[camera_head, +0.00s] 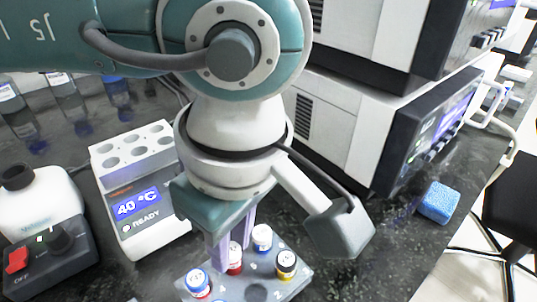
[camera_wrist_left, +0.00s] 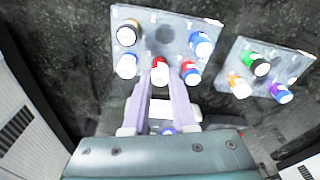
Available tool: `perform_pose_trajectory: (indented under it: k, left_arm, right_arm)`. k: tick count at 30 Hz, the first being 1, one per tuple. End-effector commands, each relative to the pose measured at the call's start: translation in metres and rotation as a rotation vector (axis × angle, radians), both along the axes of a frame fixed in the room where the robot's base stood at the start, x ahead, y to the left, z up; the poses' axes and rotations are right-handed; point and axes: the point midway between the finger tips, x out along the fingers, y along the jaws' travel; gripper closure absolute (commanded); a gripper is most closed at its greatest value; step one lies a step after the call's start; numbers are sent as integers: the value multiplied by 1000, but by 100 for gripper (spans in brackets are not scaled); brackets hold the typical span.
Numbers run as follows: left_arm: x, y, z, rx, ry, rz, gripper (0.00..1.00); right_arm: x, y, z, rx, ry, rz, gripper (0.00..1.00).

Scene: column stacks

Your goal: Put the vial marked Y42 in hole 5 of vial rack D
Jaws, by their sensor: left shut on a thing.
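My left gripper (camera_head: 233,252) points down with its two pale purple fingers shut on a red vial with a white cap (camera_head: 236,257). In the left wrist view the fingers (camera_wrist_left: 169,72) close around this red vial (camera_wrist_left: 160,74) at the edge of a grey vial rack (camera_wrist_left: 180,22). I cannot tell whether it is seated or raised, and its marking is not readable. One hole (camera_wrist_left: 165,35) looks empty. The right gripper is not seen.
A second grey rack (camera_wrist_left: 285,60) beside it holds green, orange and purple vials. In the head view, a heating block (camera_head: 135,180) reading 40 °C, a white bottle (camera_head: 45,205) and a red-switched device (camera_head: 50,260) stand left. Stacked instruments (camera_head: 370,120) and a blue sponge (camera_head: 438,202) are right.

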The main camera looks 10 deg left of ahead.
Motion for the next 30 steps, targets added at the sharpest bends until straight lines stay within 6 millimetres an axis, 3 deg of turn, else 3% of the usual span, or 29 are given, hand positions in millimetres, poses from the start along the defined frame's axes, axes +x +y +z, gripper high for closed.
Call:
perform_pose_trajectory:
  k: [11, 12, 21, 26, 30]
  left_arm:
    - [0, 0, -3, 0, 0, 0, 100]
    - [0, 0, -3, 0, 0, 0, 74]
    - [0, 0, -3, 0, 0, 0, 40]
    - [0, 0, -4, 0, 0, 0, 40]
    - [0, 0, -4, 0, 1, 0, 27]
  right_arm:
    - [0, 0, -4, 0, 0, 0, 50]
    - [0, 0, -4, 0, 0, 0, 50]
    - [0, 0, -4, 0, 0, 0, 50]
    - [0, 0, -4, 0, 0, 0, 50]
    - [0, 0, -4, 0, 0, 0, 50]
